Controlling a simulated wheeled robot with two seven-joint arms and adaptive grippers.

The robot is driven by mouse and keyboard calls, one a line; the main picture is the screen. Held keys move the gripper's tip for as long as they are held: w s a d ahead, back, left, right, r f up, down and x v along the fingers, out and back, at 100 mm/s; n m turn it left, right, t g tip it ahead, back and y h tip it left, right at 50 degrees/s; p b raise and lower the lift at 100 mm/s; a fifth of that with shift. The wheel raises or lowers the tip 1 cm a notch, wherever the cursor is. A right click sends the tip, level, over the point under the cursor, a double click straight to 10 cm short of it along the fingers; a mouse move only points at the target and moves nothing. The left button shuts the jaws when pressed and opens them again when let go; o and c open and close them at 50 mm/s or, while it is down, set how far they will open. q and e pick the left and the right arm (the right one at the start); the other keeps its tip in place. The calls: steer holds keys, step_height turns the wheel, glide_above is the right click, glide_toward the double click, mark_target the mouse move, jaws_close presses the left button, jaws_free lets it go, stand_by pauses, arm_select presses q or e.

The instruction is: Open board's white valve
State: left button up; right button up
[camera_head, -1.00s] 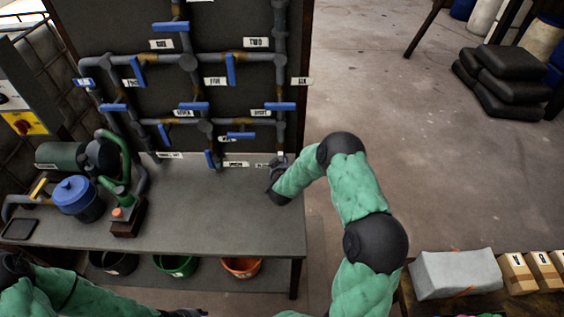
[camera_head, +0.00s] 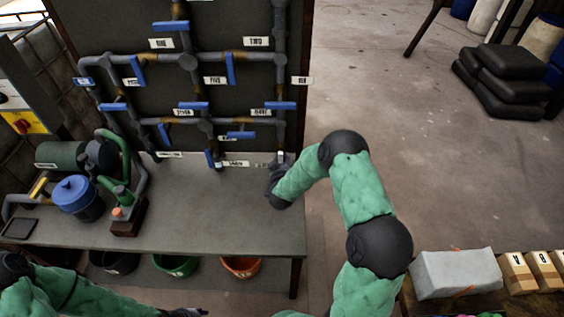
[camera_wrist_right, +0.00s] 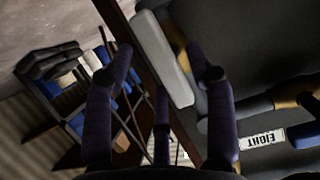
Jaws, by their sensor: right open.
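The board (camera_head: 235,95) stands upright at the back of the bench and carries grey pipes with several blue valve handles. The white valve handle (camera_wrist_right: 162,58) is a pale, slanting bar between the fingers of my open right gripper (camera_wrist_right: 163,72) in the right wrist view. I cannot tell whether the fingers touch it. In the head view, only a small white bit (camera_head: 281,156) shows there, at the board's lower right. My right gripper (camera_head: 276,172) largely hides that spot. My left gripper (camera_head: 185,312) is cut off at the bottom edge, its jaws unclear.
A label reading EIGHT (camera_wrist_right: 262,138) and a blue handle (camera_wrist_right: 305,137) lie beside the gripper. The bench (camera_head: 190,205) is bare at centre. A blue-lidded pot (camera_head: 75,193) and a green pump (camera_head: 70,154) stand left.

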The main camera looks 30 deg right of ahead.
steer(key=v, duration=0.9)
steer(key=shift+s+a, duration=0.2)
steer(key=shift+s, duration=0.1)
